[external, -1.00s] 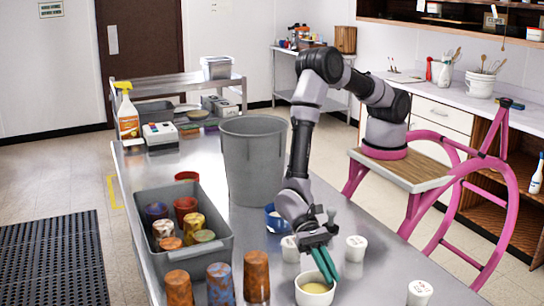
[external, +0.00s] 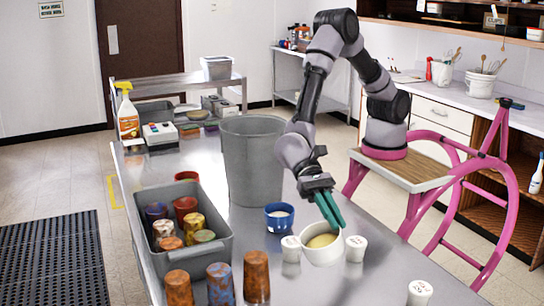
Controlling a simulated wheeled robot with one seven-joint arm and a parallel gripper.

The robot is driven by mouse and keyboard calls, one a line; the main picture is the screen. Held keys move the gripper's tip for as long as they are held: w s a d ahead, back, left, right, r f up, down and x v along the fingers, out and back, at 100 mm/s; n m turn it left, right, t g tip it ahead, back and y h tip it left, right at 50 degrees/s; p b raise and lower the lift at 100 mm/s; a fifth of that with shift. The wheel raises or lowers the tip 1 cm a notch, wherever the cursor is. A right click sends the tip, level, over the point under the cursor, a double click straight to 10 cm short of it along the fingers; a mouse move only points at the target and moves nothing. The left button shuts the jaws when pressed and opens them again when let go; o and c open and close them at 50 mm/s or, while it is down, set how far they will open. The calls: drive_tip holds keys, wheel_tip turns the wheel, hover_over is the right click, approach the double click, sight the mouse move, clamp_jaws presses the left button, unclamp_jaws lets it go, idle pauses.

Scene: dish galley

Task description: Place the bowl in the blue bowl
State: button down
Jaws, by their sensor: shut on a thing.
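A white bowl (external: 322,252) with yellowish contents is held by my gripper (external: 333,222). The green fingers are shut on its rim, and it hangs a little tilted, seemingly above the metal table (external: 350,287). The blue bowl (external: 279,217) stands upright on the table, behind and to the left of the held bowl, and something whitish shows inside it. The two bowls are apart.
White cups stand close on both sides, at left (external: 291,249) and right (external: 356,249), with another (external: 419,293) at front right. A tall grey bin (external: 252,160) stands behind the blue bowl. A grey tub (external: 224,252) of patterned cups is at left.

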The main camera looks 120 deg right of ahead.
drive_tip(key=r, duration=0.5)
drive_tip(key=shift+s+r, duration=0.2)
drive_tip(key=shift+r, duration=0.1)
drive_tip(key=s+d+f+n+g+h, duration=0.5)
drive_tip(key=s+n+g, duration=0.2)
drive_tip(key=s+n, duration=0.1)
drive_tip(key=s+d+f+n+g+h, duration=0.4)
drive_tip(key=s+d+f+n+g, duration=0.1)
drive_tip(key=s+n+g, duration=0.3)
drive_tip(key=s+d+f+n+t+h, duration=0.1)
drive_tip(key=d+f+n+t+h, duration=0.1)
drive_tip(key=d+n+h, duration=0.55)
wheel_tip(320, 180, up, 12)
drive_tip(key=n+t+h, duration=0.7)
drive_tip(key=n+t, duration=1.4)
drive_tip(key=n, duration=0.5)
hover_over(279, 219)
wheel_tip(279, 219, down, 15)
drive_tip(key=a+g+h, duration=0.1)
drive_tip(key=shift+g, duration=0.3)
drive_tip(key=c, duration=1)
unclamp_jaws()
drive_tip(key=shift+a+r+h, duration=0.1)
drive_tip(key=shift+h, duration=0.15)
